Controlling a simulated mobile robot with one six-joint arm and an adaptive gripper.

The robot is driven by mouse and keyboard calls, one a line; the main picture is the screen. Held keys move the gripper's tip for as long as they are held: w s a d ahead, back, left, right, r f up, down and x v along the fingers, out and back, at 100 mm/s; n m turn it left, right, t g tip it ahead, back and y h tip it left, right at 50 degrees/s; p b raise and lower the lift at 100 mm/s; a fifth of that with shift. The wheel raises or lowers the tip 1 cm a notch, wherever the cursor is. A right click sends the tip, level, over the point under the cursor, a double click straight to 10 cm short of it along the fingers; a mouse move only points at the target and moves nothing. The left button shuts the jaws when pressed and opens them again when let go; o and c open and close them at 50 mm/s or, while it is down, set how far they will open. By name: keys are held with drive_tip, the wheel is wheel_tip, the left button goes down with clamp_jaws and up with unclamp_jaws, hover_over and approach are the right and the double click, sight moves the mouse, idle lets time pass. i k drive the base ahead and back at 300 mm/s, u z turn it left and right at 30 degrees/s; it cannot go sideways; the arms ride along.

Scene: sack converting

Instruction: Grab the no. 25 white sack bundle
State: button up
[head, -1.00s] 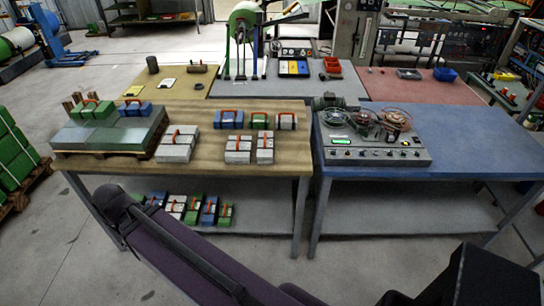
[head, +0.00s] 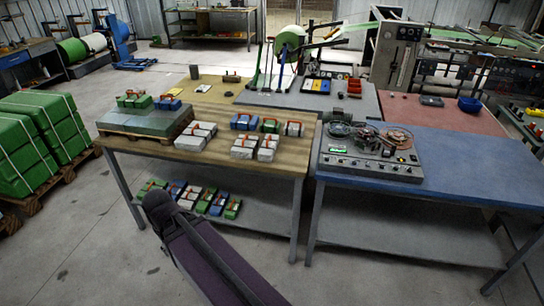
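White sack bundles with orange-red bands sit on the wooden-topped table (head: 160,152). A larger white bundle (head: 196,136) lies left of centre, close to the pallet. Two white bundles (head: 243,148) (head: 267,149) lie side by side near the front edge. A smaller white bundle (head: 293,129) lies behind them at the right, beside a green one. Another white bundle (head: 188,197) is among those on the lower shelf. I cannot read any number, so I cannot tell which is no. 25.
A pallet (head: 130,135) with grey-green slabs and green and blue bundles fills the table's left end. A blue table (head: 440,165) with a control panel (head: 370,160) stands right. Stacked green bales (head: 25,150) stand left. Floor is clear at lower left.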

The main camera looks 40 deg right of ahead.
sight(267, 151)
drive_tip(key=u, duration=0.1)
drive_tip(key=k, duration=0.8)
drive_tip(key=z, duration=1.8)
drive_tip(key=i, duration=1.05)
